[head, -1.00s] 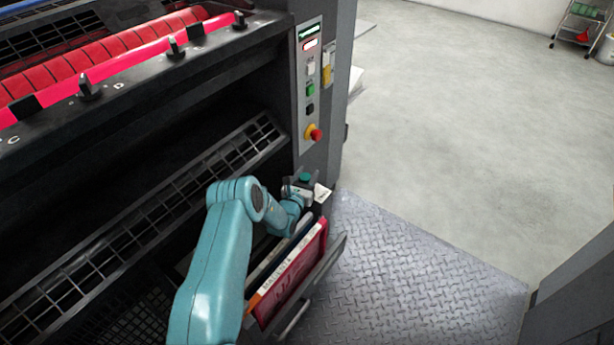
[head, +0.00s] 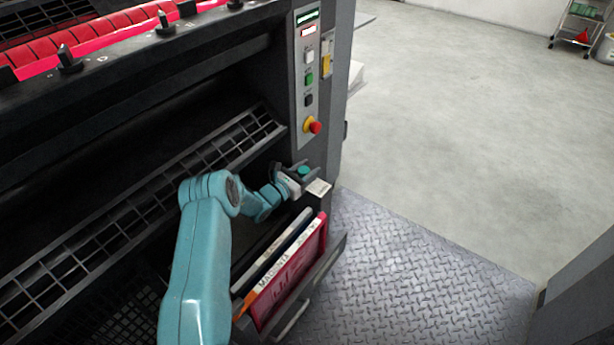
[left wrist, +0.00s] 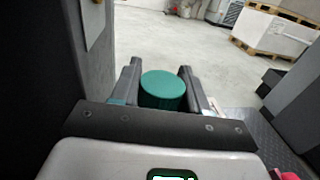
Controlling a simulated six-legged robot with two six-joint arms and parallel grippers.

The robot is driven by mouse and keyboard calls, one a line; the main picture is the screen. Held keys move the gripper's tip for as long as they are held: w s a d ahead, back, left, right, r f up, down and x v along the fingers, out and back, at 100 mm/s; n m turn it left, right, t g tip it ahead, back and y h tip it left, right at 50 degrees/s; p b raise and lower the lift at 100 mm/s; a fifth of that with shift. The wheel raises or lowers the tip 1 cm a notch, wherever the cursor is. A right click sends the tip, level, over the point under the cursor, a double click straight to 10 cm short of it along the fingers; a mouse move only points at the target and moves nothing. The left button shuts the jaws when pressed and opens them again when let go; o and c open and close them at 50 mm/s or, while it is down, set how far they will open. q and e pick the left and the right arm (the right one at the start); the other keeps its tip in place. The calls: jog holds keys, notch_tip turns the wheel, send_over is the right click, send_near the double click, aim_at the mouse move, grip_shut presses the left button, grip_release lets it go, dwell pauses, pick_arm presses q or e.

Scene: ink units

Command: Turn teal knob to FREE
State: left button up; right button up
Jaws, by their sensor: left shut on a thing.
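The teal knob (head: 304,171) is a short round cylinder low on the press's right end, below the red button. In the left wrist view the teal knob (left wrist: 163,92) stands between the two dark fingers. My left gripper (head: 298,178) is shut on the knob, with a finger on either side of it. A small white plate (head: 318,187) is beside the knob; its writing is too small to read, and no FREE mark can be made out. My right gripper is not in view.
A control panel (head: 309,80) with a red mushroom button (head: 314,127) on a yellow base is above the knob. A rack of upright red and white panels (head: 290,270), one marked MAGENTA, is below the gripper. Free floor (head: 450,120) lies to the right.

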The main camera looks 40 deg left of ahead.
pick_arm(q)
jog(key=shift+d+m+h+b, duration=0.1)
jog(key=shift+m+h+b, duration=0.4)
jog(key=shift+h+b, duration=0.25)
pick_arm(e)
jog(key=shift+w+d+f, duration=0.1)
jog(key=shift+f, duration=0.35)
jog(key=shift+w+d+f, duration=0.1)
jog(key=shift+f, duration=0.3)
pick_arm(q)
jog(key=shift+h, duration=0.25)
jog(key=o, duration=1)
jog(key=shift+s, duration=0.1)
